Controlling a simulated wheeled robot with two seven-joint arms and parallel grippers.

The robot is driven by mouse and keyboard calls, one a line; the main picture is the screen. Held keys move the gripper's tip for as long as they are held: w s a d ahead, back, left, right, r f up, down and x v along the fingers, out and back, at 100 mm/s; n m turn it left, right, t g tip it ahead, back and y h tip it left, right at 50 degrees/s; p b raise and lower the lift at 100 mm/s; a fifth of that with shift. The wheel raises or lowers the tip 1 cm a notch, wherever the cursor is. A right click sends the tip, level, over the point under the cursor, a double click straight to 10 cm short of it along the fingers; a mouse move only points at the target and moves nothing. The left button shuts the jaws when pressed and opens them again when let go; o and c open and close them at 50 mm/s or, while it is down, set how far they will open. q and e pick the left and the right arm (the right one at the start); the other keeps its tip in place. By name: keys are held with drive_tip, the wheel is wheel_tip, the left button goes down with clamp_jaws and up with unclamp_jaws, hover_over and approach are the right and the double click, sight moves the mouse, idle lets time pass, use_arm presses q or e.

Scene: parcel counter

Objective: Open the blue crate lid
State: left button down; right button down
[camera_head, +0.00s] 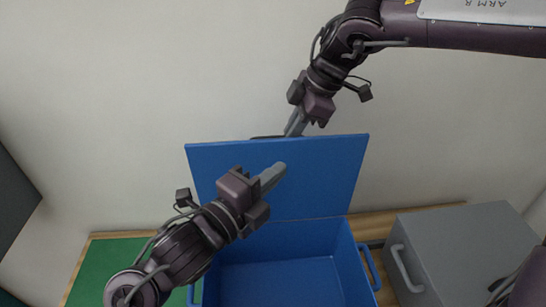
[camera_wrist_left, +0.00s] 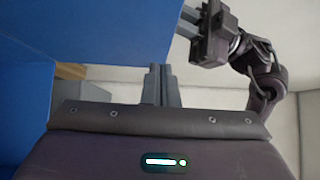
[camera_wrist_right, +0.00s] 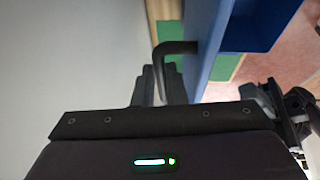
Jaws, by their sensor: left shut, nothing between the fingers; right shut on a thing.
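The blue crate (camera_head: 348,262) stands at the lower middle of the head view, its empty-looking inside visible. Its blue lid (camera_head: 325,175) stands raised, roughly upright at the crate's back; it also shows in the left wrist view (camera_wrist_left: 90,35) and right wrist view (camera_wrist_right: 203,45). My right gripper (camera_head: 295,124) is at the lid's top edge, shut on the dark lid handle (camera_wrist_right: 178,47), which is mostly behind the lid in the head view. My left gripper (camera_head: 274,174) is shut and empty, in front of the lid's inner face; it hides part of the lid and crate.
A grey box (camera_head: 465,240) with a handle stands right of the crate. A green mat (camera_head: 100,262) lies on the wooden counter to the left. A pale wall (camera_head: 110,120) rises close behind the lid. A dark panel (camera_head: 12,200) is at far left.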

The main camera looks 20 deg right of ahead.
sight(286, 147)
use_arm(q)
drive_tip(key=w, duration=0.1)
drive_tip(key=w+d, duration=0.1)
drive_tip(key=w, duration=0.2)
drive_tip(key=shift+d, duration=0.35)
drive_tip(key=shift+w, duration=0.1)
